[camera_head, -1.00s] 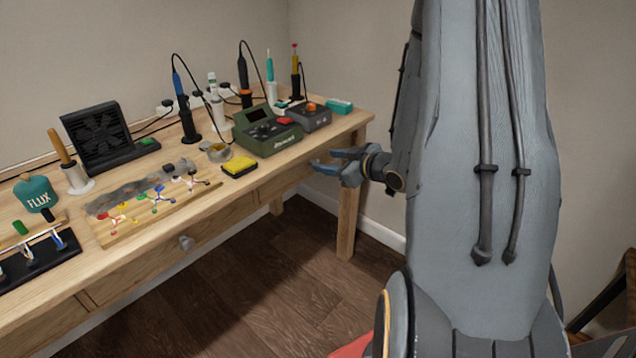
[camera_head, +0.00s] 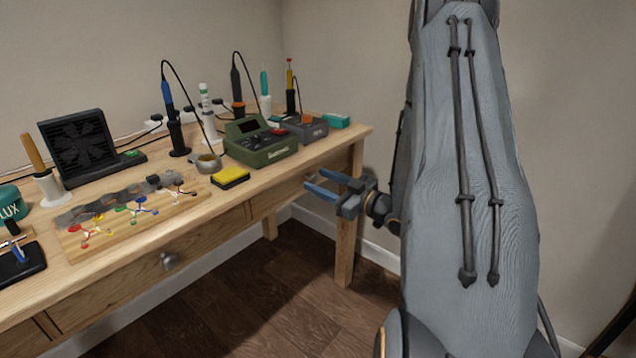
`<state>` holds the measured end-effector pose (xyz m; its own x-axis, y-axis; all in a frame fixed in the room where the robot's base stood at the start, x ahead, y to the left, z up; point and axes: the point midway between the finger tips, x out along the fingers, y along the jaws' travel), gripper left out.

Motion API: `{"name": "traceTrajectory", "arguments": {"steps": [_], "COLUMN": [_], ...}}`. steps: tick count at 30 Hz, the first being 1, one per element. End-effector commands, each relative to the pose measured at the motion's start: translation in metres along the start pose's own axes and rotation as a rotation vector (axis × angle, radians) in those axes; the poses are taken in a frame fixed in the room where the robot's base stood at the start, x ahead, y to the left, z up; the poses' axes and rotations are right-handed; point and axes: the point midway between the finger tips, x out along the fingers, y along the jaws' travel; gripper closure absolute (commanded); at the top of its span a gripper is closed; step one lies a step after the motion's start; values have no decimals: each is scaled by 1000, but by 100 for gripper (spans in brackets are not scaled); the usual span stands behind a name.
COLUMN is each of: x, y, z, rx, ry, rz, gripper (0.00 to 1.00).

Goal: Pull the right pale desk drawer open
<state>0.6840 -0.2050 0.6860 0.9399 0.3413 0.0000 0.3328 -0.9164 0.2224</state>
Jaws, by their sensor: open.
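The wooden desk has a right drawer front (camera_head: 275,196) below its top edge, and it looks closed. My gripper (camera_head: 312,180) has blue fingers, spread open, pointing left at the right part of this drawer front. A small pale spot shows by the fingertips; it may be the drawer's knob, but it is too small to tell. I cannot tell whether the fingers touch anything. The left drawer front (camera_head: 120,285) with its grey round knob (camera_head: 170,260) is also closed.
On the desktop (camera_head: 180,228) stand a green soldering station (camera_head: 262,145), a yellow sponge (camera_head: 230,177), a fan box (camera_head: 80,148) and several tools in holders. A desk leg (camera_head: 347,235) stands below my gripper. The dark floor before the desk is clear.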

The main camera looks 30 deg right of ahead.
Motion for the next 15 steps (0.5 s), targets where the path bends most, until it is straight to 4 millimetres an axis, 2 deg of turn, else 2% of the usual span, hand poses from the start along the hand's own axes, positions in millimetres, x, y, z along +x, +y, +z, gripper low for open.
{"name": "traceTrajectory", "arguments": {"steps": [4, 12, 15], "x": [10, 11, 11], "y": [-1, 0, 0], "z": [0, 0, 0], "rx": [0, 0, 0], "ry": [0, 0, 0], "rz": [-1, 1, 0], "gripper": [55, 55, 70]}}
